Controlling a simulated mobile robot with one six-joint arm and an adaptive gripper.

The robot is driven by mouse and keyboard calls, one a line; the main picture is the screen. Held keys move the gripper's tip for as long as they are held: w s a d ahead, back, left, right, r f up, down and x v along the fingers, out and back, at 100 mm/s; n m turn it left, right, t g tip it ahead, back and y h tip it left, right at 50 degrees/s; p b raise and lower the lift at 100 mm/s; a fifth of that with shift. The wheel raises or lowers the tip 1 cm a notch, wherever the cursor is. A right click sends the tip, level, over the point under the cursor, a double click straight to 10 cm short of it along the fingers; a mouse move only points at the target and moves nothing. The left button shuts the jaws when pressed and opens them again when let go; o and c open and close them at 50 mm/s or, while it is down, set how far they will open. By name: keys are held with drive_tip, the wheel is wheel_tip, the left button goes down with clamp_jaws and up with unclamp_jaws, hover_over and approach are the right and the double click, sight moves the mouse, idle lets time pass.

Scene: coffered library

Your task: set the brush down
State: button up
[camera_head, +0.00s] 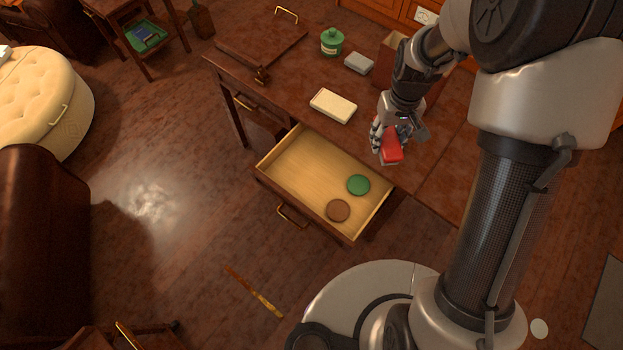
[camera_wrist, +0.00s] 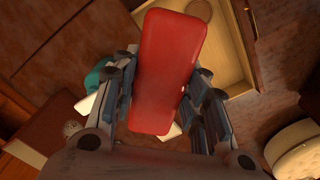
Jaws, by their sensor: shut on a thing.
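The brush (camera_head: 392,151) shows as a red, rounded oblong block; no bristles are visible. My gripper (camera_head: 385,138) is shut on it and holds it over the desk's (camera_head: 425,152) front part, to the right of the open drawer. In the wrist view the brush (camera_wrist: 168,70) lies lengthwise between the two fingers of my gripper (camera_wrist: 165,95), slightly tilted. The head view does not clearly show how high the brush is above the desk.
The open drawer (camera_head: 290,165) holds a green disc (camera_head: 358,185) and a brown disc (camera_head: 338,210). On the desk are a cream block (camera_head: 333,106), a grey block (camera_head: 359,63), a green jar (camera_head: 332,42) and a brown box (camera_head: 393,46). A thin stick (camera_head: 255,292) lies on the floor.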

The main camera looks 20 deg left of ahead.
drive_tip(key=s+a+f+n, duration=0.1)
drive_tip(key=a+f+n, duration=0.6)
drive_tip(key=a, duration=0.5)
drive_tip(key=n+b, duration=0.2)
drive_tip(key=b, duration=0.3)
hover_over(310, 187)
wheel_tip(310, 187, down, 20)
drive_tip(key=shift+s+f, duration=0.1)
drive_tip(key=shift+f+b, duration=0.75)
drive_tip(key=shift+f, duration=1.75)
drive_tip(key=shift+f, duration=0.15)
drive_tip(key=o, duration=1.1)
